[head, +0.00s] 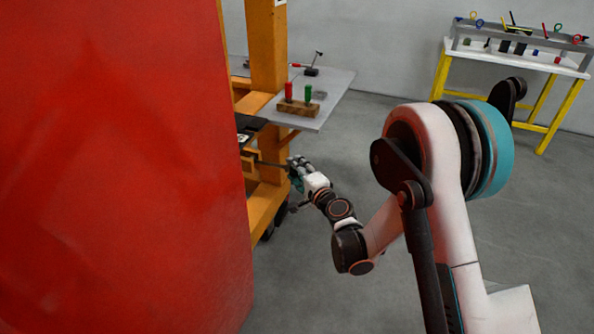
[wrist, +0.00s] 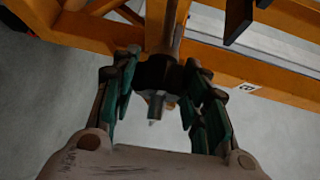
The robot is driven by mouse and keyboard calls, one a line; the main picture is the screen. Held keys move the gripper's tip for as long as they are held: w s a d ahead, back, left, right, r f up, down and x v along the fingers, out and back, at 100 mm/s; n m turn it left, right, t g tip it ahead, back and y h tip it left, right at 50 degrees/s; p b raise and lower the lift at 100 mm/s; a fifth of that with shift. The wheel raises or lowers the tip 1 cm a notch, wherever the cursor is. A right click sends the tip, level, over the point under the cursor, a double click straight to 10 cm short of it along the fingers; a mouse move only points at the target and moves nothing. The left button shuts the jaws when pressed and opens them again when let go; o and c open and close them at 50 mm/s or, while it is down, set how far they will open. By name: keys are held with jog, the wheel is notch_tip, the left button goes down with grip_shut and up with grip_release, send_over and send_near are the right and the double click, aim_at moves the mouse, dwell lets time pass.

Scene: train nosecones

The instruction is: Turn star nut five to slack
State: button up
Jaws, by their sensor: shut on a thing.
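A dark star nut (wrist: 157,74) sits under the orange frame in the wrist view, on a metal stud whose end pokes out below it. My gripper (wrist: 160,95) has its green-padded fingers on the left and right of the nut and is shut on it. In the head view my gripper (head: 296,172) is beside the orange frame, and the nut cannot be made out there. A small white label (wrist: 247,87) is on the frame to the right of the nut, too small to read surely.
The orange frame (head: 266,60) carries a grey shelf (head: 335,92) with a wooden block (head: 298,108) holding red and green handles. A large red nosecone (head: 120,170) fills the left. A yellow-legged bench (head: 520,62) with tools stands at the back right. Floor between is clear.

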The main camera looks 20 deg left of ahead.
jog(key=shift+n+y, duration=0.4)
dwell(0.3)
jog(key=o, duration=1.1)
jog(key=shift+m+h, duration=0.3)
jog(key=shift+h, duration=0.1)
